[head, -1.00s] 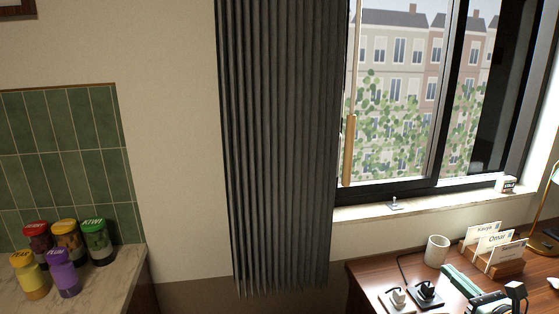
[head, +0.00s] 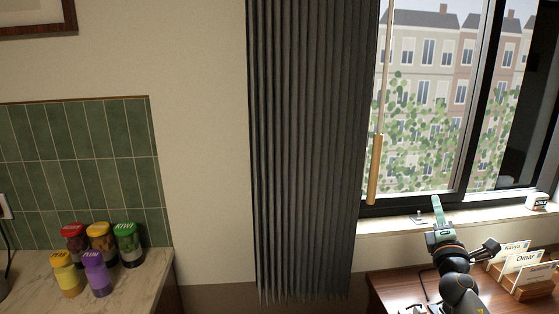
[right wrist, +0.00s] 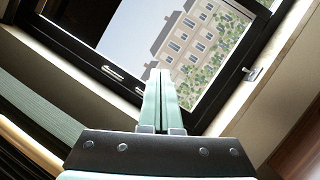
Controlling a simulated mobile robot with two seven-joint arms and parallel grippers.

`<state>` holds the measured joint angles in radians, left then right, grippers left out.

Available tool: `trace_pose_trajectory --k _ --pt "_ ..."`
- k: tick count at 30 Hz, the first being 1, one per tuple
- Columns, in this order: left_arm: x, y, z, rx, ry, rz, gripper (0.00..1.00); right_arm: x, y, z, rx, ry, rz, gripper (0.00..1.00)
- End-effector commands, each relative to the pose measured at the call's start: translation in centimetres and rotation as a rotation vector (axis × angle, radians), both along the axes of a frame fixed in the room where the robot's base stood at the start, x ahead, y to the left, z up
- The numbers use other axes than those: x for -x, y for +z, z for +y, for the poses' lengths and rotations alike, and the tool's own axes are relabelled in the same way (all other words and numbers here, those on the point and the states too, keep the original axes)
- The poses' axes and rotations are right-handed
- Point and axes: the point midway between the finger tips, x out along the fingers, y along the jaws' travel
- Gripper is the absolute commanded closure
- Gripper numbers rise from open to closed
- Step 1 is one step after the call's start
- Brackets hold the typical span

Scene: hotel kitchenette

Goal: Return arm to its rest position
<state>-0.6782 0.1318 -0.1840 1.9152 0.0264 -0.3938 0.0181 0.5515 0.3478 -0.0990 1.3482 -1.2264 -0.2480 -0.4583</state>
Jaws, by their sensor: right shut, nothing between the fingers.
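My right gripper (head: 437,208) is raised over the desk at the lower right of the head view, in front of the window sill. Its pale green fingers point up and are shut with nothing between them. The right wrist view shows the shut fingers (right wrist: 160,100) pointing toward the window (right wrist: 170,45). They look apart from the sill and the frame. My left gripper is not in view.
A grey curtain (head: 310,150) hangs left of the window, with a wooden wand (head: 375,170) beside it. A card holder (head: 522,275) stands on the desk (head: 390,290). Several lidded jars (head: 98,260) stand on the left counter (head: 150,275). The wall between is bare.

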Motion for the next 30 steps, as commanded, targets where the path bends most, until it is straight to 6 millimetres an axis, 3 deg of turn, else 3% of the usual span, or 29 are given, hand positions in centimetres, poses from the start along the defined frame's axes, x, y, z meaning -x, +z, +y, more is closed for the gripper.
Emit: trace_pose_trajectory --k 12,23,24,30 --pt "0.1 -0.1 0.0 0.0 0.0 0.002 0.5 -0.9 -4.7 0.0 -1.021 0.203 -0.033 1.0" --pt "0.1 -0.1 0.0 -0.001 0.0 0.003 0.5 -1.3 -7.7 2.5 -1.705 0.3 -0.018 1.0" --pt "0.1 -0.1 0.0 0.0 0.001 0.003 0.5 -0.5 -10.1 3.4 -1.71 0.283 0.015 1.0" --pt "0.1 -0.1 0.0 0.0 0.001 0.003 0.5 4.0 -18.2 6.9 -1.74 0.229 0.14 1.0"
